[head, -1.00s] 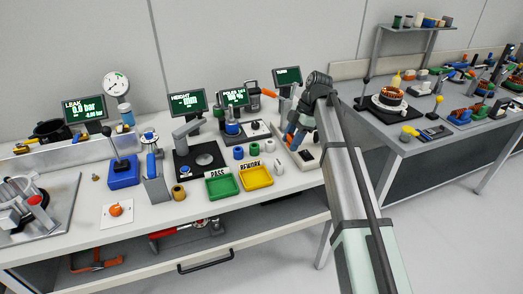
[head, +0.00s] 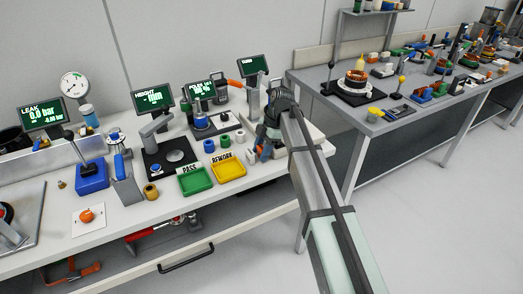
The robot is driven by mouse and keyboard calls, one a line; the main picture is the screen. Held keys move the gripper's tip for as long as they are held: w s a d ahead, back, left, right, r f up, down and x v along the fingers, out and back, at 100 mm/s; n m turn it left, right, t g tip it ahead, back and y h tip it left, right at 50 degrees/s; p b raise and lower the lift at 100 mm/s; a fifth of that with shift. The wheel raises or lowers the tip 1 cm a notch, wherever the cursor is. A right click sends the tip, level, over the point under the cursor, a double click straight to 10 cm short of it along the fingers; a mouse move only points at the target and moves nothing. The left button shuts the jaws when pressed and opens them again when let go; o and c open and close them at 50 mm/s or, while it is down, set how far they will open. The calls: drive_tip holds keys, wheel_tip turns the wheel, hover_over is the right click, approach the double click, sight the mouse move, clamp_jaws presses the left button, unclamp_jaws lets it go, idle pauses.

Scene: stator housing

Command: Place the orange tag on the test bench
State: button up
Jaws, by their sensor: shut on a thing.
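My gripper (head: 262,153) is low over the right end of the test bench (head: 140,218), the light-topped bench with the gauge screens. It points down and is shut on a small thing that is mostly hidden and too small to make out. I cannot pick out the orange tag for sure in this view. The fingertips are close to the bench top, but I cannot tell whether they or the held thing touch it. My wrist and forearm hide the bench's right end.
The green PASS tray (head: 195,181) and yellow REWORK tray (head: 229,170) lie left of my gripper, with small blue, green and white parts behind them. A screen (head: 252,67) stands behind my gripper. A second, grey bench (head: 345,118) with stator parts stands to the right.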

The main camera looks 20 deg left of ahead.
drive_tip(key=shift+f, duration=0.15)
drive_tip(key=o, duration=1.1)
drive_tip(key=shift+o, duration=0.2)
drive_tip(key=v, duration=1.2)
